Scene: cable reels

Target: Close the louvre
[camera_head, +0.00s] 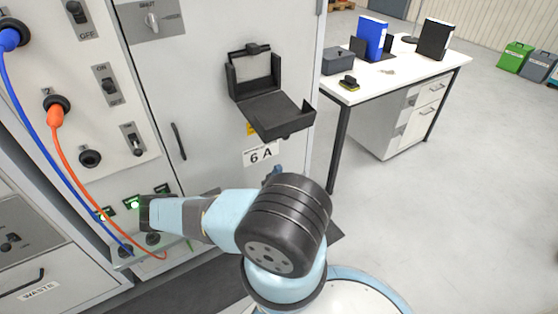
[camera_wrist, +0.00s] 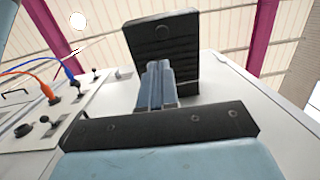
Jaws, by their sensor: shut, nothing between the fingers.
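The louvre (camera_head: 272,112) appears to be the black hinged unit on the grey cabinet door. Its flap hangs open, sticking outward and down from the frame above. In the wrist view, a black ridged panel (camera_wrist: 163,32), apparently the flap's underside, stands beyond the fingers. My gripper (camera_wrist: 158,68) is shut and empty, with its blue-grey fingers pointing towards that panel. It overlaps the panel's lower part, and I cannot tell whether they touch. In the head view my arm hides most of the gripper; only a small blue part shows below the flap.
A door handle (camera_head: 178,141) and a 6 A label (camera_head: 261,154) are close by. Blue (camera_head: 28,110) and orange (camera_head: 72,165) cables hang at left beside switches. A white desk (camera_head: 420,62) with binders stands at right. The floor between desk and cabinet is clear.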

